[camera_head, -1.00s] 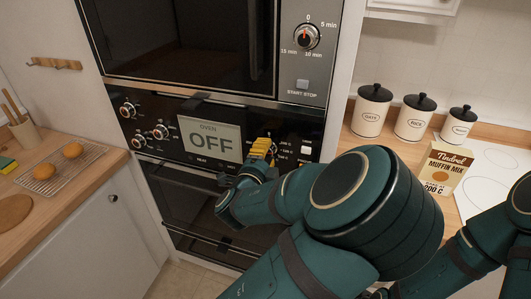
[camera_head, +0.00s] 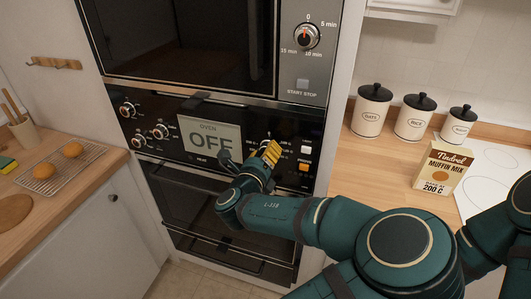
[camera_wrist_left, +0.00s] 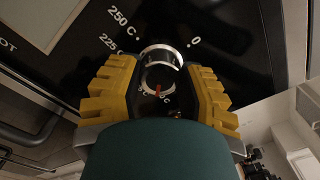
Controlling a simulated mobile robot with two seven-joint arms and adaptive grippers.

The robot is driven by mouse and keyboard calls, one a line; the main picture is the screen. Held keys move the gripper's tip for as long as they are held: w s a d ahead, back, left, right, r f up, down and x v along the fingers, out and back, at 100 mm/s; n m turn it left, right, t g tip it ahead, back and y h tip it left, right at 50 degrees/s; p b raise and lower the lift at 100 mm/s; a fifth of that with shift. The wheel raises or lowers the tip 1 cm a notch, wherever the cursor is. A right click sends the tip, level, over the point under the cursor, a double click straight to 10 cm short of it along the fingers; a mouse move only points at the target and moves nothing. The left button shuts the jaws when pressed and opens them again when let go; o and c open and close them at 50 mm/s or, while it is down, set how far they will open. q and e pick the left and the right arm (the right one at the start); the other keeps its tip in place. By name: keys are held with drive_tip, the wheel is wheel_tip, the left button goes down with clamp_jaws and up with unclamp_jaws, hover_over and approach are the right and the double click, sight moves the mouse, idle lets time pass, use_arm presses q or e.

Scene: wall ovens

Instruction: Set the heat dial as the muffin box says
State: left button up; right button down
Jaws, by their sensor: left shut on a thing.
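The muffin box (camera_head: 443,168) stands upright on the right counter and reads "Tindrel MUFFIN MIX" and "BAKE AT 200 C". The oven display (camera_head: 210,137) reads OFF. My left gripper (camera_head: 271,152) is at the oven panel, right of the display, and hides the heat dial in the head view. In the left wrist view, my left gripper (camera_wrist_left: 160,88) has its yellow fingers shut on the silver heat dial (camera_wrist_left: 162,55). A red mark shows on the dial. Labels 250 C, 225 C and 0 show around it; other labels are partly hidden. My right gripper is out of view.
A microwave timer dial (camera_head: 306,36) sits above the oven panel. White (camera_head: 306,149) and orange (camera_head: 304,167) buttons are close right of my left gripper. Several more knobs (camera_head: 161,131) are left of the display. Lidded canisters (camera_head: 414,118) stand behind the box.

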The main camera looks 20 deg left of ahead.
use_arm(q)
drive_tip(key=m, duration=0.6)
drive_tip(key=shift+r+m, duration=0.2)
drive_tip(key=shift+m, duration=0.1)
drive_tip(key=m, duration=0.6)
drive_tip(key=shift+d, duration=0.1)
idle(0.3)
drive_tip(key=o, duration=1)
drive_tip(key=shift+c, duration=0.2)
drive_tip(key=o, duration=0.3)
drive_tip(key=shift+w+f, duration=0.1)
